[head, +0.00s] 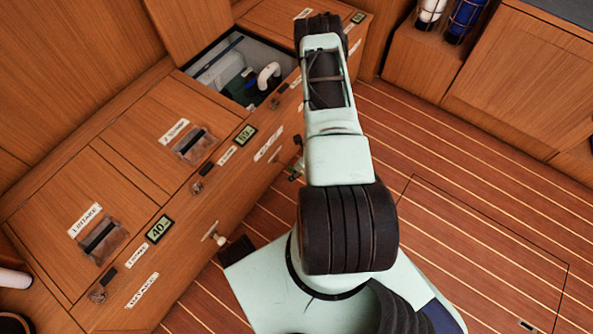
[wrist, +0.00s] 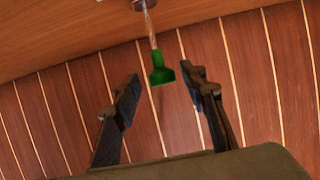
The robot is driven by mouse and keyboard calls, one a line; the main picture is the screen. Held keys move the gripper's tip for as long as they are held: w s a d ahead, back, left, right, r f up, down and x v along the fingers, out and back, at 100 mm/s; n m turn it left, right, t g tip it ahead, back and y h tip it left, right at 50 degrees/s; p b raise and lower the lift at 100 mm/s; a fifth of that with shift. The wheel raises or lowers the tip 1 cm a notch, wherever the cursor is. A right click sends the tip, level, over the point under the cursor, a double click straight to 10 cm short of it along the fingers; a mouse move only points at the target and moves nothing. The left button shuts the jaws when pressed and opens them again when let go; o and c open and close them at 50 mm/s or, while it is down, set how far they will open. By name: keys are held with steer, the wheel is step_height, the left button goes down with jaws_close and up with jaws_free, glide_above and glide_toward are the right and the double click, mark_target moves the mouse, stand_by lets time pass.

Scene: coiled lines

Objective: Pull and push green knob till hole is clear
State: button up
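The green knob (wrist: 161,74) sits at the end of a thin rod (wrist: 150,28) in the wrist view. The rod comes out of a round metal fitting (wrist: 144,4) on the wooden face at the top. My gripper (wrist: 165,83) is open, with one dark finger left of the knob and one right of it. The knob lies between the fingertips in the picture; I see gaps at both sides and cannot tell its depth. In the head view a small greenish fitting (head: 295,173) shows on the bench front beside my arm. My gripper is hidden there. I cannot make out the hole.
The wooden bench (head: 130,180) has labelled lids and small displays (head: 159,229). An open compartment (head: 232,70) holds a white pipe (head: 268,75). A white-ended handle (head: 217,238) sticks out of the bench front. The striped floor (head: 460,190) is clear at right.

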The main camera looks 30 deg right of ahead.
steer(key=v, duration=1.2)
